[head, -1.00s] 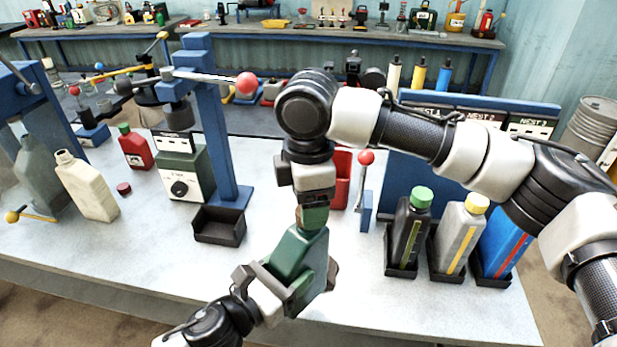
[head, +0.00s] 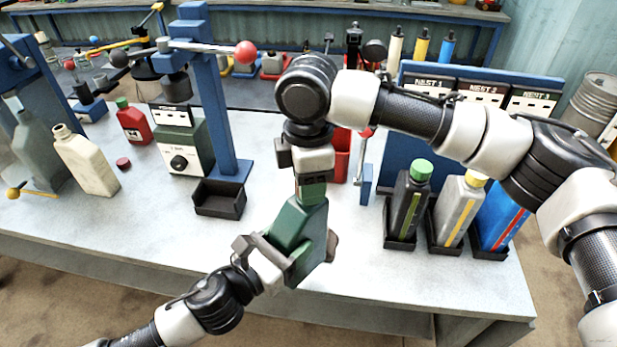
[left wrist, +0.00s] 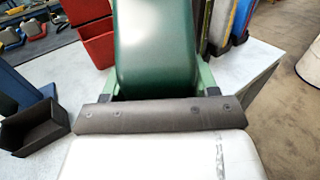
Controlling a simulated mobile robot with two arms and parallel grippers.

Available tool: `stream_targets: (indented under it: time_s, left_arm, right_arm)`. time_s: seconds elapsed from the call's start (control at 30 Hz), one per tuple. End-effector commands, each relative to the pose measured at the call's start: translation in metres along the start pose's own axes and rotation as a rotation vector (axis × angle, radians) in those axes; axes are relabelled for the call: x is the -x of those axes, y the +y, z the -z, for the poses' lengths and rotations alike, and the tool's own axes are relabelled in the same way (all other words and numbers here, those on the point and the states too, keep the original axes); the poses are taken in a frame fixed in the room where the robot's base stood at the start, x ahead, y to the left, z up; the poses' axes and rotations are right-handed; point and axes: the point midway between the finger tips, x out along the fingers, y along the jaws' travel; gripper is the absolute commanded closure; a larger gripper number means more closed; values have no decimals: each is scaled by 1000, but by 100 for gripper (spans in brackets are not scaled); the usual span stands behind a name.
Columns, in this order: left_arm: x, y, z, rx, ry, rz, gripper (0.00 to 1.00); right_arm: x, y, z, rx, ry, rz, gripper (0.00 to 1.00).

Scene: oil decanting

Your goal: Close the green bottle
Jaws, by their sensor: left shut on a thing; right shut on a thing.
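The green bottle (head: 300,226) stands slightly tilted above the table's front part, its mouth end up. My left gripper (head: 297,258) is shut around its body from below left. In the left wrist view the green bottle (left wrist: 155,45) fills the space between the fingers. My right gripper (head: 312,188) points down over the bottle's top, shut on a small green thing, apparently the cap. The fingers hide the bottle's mouth, so I cannot tell how the cap sits on it.
A black tray (head: 219,198) and a blue stand (head: 205,100) are left of the bottle. A black bottle with a green cap (head: 410,200), a grey bottle (head: 456,208) and a blue bottle (head: 500,232) stand at right. A beige canister (head: 88,162) is far left.

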Motion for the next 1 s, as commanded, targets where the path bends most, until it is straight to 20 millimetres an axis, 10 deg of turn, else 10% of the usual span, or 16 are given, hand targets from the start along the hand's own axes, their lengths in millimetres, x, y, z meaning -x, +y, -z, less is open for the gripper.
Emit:
stream_targets:
  time_s: [0.03, 0.07, 0.23, 0.63, 1.0]
  left_arm:
    - [0, -2, -4, -4, -8, 6, 100]
    - [0, -2, -4, -4, -8, 6, 100]
    - [0, -1, -3, -3, -8, 5, 100]
    - [0, -1, -3, -3, -8, 4, 100]
    - [0, -1, -3, -3, -8, 4, 100]
  right_arm:
    - [1, 1, 0, -2, 0, -3, 82]
    - [1, 1, 0, -2, 0, -3, 50]
    - [1, 1, 0, -2, 0, -2, 24]
    - [10, 1, 0, -1, 1, -5, 23]
    - [84, 2, 0, -1, 1, -4, 23]
